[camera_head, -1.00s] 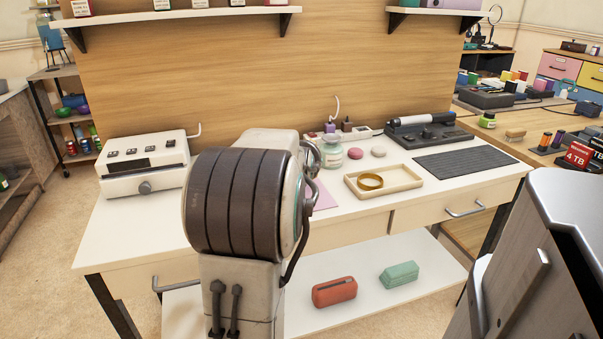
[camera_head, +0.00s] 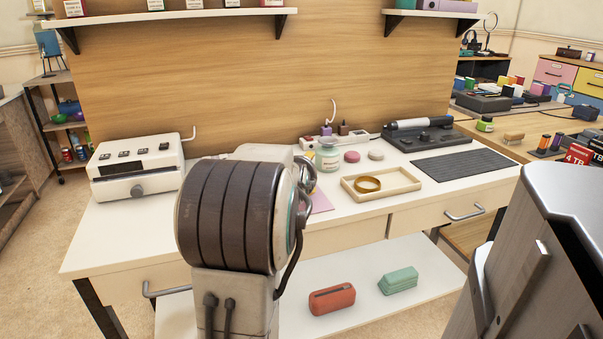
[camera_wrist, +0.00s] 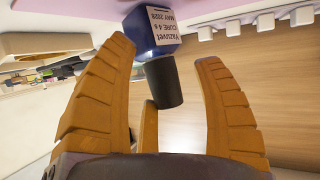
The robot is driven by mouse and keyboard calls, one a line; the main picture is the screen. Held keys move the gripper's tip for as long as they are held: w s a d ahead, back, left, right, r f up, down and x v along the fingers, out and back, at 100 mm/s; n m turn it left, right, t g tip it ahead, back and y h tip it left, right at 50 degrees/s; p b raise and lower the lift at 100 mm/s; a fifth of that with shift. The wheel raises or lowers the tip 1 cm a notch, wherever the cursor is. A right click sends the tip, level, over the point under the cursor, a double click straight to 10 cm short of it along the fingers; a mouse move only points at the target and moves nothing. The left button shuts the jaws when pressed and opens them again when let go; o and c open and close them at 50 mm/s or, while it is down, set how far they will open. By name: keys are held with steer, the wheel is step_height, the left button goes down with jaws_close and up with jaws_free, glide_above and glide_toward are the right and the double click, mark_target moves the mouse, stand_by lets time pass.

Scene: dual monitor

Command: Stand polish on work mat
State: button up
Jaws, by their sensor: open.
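In the wrist view, a dark blue polish bottle (camera_wrist: 153,30) with a white label and a black cap (camera_wrist: 163,82) shows upside down in the picture. My gripper (camera_wrist: 168,52) is open, with its brown fingers on either side of the bottle and cap. A gap shows on the right side; contact on the left cannot be told. A pink-lilac surface (camera_wrist: 75,14) lies beyond the bottle. In the head view, part of a pink mat (camera_head: 320,200) shows beside my arm, which hides my gripper and the blue bottle. I cannot tell whether the bottle touches the mat.
A glass jar (camera_head: 328,155), a wooden tray (camera_head: 408,183) with a gold ring, and a dark ribbed mat (camera_head: 462,165) stand right of my arm. A white device (camera_head: 137,168) stands left. White blocks (camera_wrist: 235,27) show near the bottle in the wrist view.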

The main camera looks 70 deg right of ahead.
steer(key=shift+a+r, duration=0.1)
steer(key=p+v, duration=0.3)
steer(key=v, duration=0.8)
steer(key=shift+a, duration=0.4)
steer(key=shift+r, duration=0.1)
